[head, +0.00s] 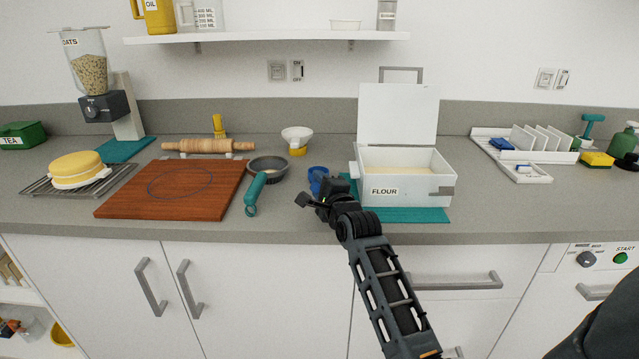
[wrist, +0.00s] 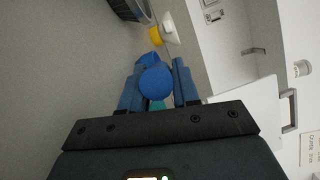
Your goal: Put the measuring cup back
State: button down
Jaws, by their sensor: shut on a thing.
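The blue measuring cup (head: 318,179) is at my gripper, just left of the flour box, above the counter. In the wrist view its blue round part (wrist: 155,82) sits between the two fingers. My gripper (head: 322,196) is shut on it, and it also shows in the wrist view (wrist: 158,90). The fingers hide part of the cup in the head view. The white flour box (head: 416,190) has its lid (head: 398,112) raised, with pale flour inside.
A teal mat (head: 436,215) lies under the flour box. A grey bowl (head: 285,173) and a teal-handled tool (head: 255,193) are to the left, beside a wooden board (head: 130,204). A white and yellow funnel-like item (head: 297,138) stands behind. Bare counter (head: 490,210) lies right of the box.

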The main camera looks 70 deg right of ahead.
jog(key=shift+f, duration=0.1)
jog(key=c, duration=0.8)
grip_release()
jog(key=shift+f, duration=0.1)
jog(key=shift+f+b, duration=0.1)
jog(key=shift+b, duration=0.35)
jog(key=b+v, duration=0.1)
jog(key=v, duration=0.7)
jog(key=shift+w, duration=0.1)
